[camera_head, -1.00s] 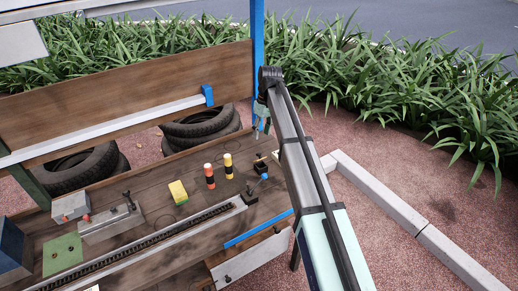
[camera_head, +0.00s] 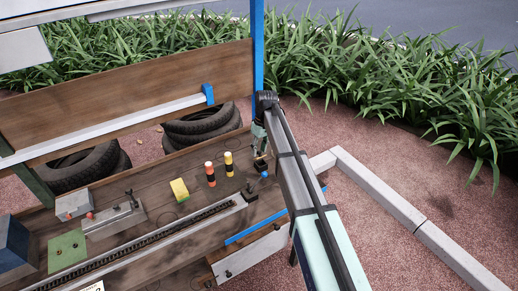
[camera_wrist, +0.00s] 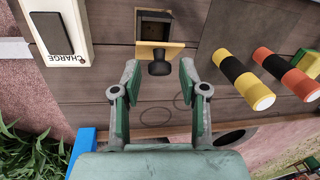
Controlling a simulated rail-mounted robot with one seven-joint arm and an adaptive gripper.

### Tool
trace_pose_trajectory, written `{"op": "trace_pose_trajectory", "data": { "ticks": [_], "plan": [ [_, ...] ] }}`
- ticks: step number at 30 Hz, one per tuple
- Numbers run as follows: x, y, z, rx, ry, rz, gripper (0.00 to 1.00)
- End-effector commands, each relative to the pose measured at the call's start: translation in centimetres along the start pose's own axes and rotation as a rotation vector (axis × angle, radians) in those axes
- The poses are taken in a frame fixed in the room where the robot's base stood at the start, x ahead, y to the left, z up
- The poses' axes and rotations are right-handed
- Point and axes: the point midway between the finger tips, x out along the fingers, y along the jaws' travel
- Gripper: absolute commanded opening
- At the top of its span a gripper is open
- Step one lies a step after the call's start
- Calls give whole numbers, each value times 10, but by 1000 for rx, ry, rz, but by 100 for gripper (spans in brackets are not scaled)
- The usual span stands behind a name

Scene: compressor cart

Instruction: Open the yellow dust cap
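The yellow dust cap (camera_wrist: 172,49) shows in the wrist view as a yellow flap with a black knob. It stands at the near side of a dark square opening (camera_wrist: 153,29), whose inside is partly visible. My gripper (camera_wrist: 159,76) is open and empty, with one fingertip on each side of the knob and a visible gap to both. In the head view my gripper (camera_head: 260,150) points down just above the small dark box (camera_head: 261,164) near the right end of the wooden bench. The cap is too small there to make out clearly.
A white panel marked CHARGE (camera_wrist: 58,30) lies left of the opening in the wrist view. Yellow-black (camera_wrist: 245,80) and red-black (camera_wrist: 285,72) posts stand to the right. In the head view a blue-tipped lever (camera_head: 264,175) is close by, and a blue upright (camera_head: 257,55) stands behind.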

Motion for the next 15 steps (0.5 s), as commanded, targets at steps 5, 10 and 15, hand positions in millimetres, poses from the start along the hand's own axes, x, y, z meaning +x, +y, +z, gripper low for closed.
{"op": "trace_pose_trajectory", "data": {
  "ticks": [5,10,15],
  "plan": [
    [0,0,0,0,0,0,0],
    [0,0,0,1,-3,-1,0],
    [-2,1,-4,5,-33,-5,0]
  ]
}}
